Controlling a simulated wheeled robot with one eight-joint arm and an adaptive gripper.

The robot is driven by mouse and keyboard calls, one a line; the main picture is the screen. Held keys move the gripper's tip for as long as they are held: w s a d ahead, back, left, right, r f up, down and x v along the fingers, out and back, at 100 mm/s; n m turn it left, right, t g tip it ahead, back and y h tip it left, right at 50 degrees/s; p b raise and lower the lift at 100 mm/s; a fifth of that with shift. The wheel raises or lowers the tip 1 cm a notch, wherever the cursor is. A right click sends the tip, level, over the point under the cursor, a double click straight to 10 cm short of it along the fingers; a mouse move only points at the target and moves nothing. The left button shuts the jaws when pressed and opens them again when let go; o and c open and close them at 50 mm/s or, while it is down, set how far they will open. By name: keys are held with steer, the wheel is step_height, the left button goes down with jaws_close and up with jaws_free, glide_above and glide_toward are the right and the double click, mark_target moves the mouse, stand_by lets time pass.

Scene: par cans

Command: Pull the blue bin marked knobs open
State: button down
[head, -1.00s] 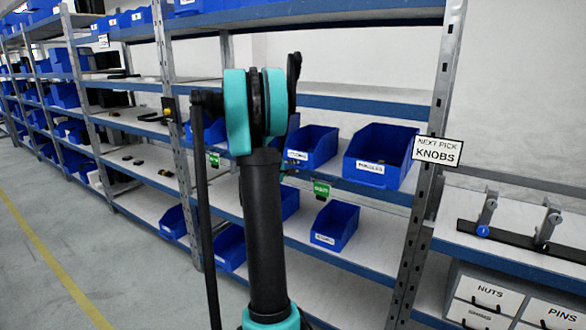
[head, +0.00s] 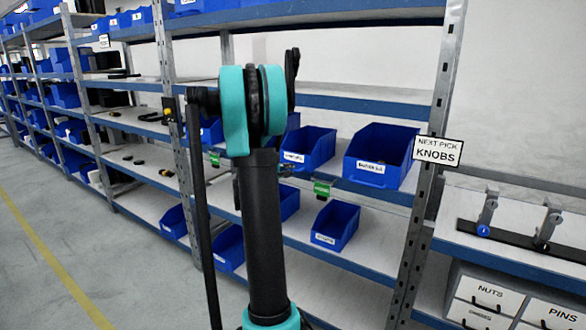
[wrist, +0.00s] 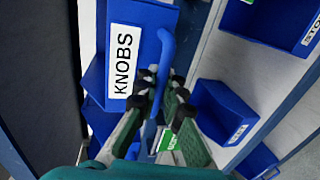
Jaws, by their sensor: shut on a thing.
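The blue bin marked KNOBS (wrist: 150,28) fills the upper left of the wrist view, its white label turned sideways. A blue handle (wrist: 165,52) stands out along its front. My gripper (wrist: 160,92) reaches up from below, its dark fingertips shut on the lower part of this handle. In the head view my own arm covers most of the gripper and the handle. I cannot clearly make out the KNOBS label on a bin there.
Other blue bins (head: 380,155) stand to the right on the same shelf, with another bin (head: 335,225) below. A steel post (head: 430,200) carries a "NEXT PICK KNOBS" sign (head: 438,151). Labelled drawers (head: 488,292) sit at the lower right. The aisle floor (head: 60,230) at left is clear.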

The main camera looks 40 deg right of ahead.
steer(key=f+v, duration=0.2)
steer(key=v, duration=0.7)
steer(key=shift+s+a, duration=0.25)
steer(key=shift+a, duration=0.15)
steer(key=c, duration=1.9)
jaws_free()
steer(key=v, duration=1.2)
